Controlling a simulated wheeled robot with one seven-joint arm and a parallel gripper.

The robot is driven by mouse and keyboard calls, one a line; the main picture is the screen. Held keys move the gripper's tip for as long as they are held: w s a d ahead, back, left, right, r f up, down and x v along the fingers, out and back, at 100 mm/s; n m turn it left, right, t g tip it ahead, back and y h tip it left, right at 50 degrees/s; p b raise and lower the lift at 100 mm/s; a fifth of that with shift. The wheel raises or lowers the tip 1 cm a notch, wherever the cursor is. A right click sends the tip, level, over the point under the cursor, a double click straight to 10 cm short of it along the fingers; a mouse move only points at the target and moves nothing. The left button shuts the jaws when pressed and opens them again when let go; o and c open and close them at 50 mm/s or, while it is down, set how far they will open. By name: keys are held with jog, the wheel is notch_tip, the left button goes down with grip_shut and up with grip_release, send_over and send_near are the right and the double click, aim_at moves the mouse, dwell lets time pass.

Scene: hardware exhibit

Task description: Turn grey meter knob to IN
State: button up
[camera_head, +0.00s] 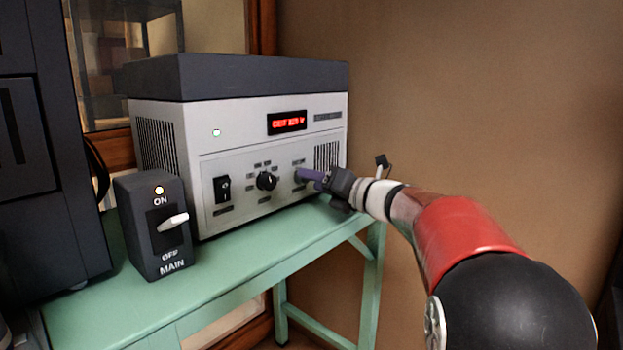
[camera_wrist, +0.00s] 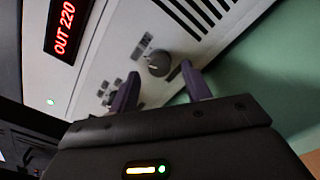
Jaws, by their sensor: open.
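The grey meter knob (camera_wrist: 159,64) is round and sits on the pale front panel of the instrument (camera_head: 219,163). In the wrist view my gripper (camera_wrist: 161,71) is open, with one purple finger to each side of the knob. The knob appears between or just beyond the fingertips; I cannot tell whether they touch it. In the head view my gripper (camera_head: 308,175) reaches the right part of the panel and hides most of the knob. The red display (camera_head: 286,122) reads "OUT 220" in the wrist view (camera_wrist: 65,27), cut off at the frame edge.
A black selector knob (camera_head: 266,181) and a black rocker switch (camera_head: 222,188) are left of my gripper. A dark MAIN switch box (camera_head: 157,238) stands at the front left of the green table (camera_head: 240,265). Vent slots (camera_wrist: 200,12) lie beside the grey knob.

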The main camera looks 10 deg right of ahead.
jog(key=shift+x, duration=0.85)
jog(key=c, duration=1)
jog(key=shift+m, duration=0.4)
jog(key=m+p, duration=0.2)
jog(key=m, duration=0.2)
jog(key=shift+r+p, duration=0.1)
jog(key=shift+p, duration=0.2)
jog(key=shift+m+p, duration=0.7)
jog(key=shift+m, duration=0.9)
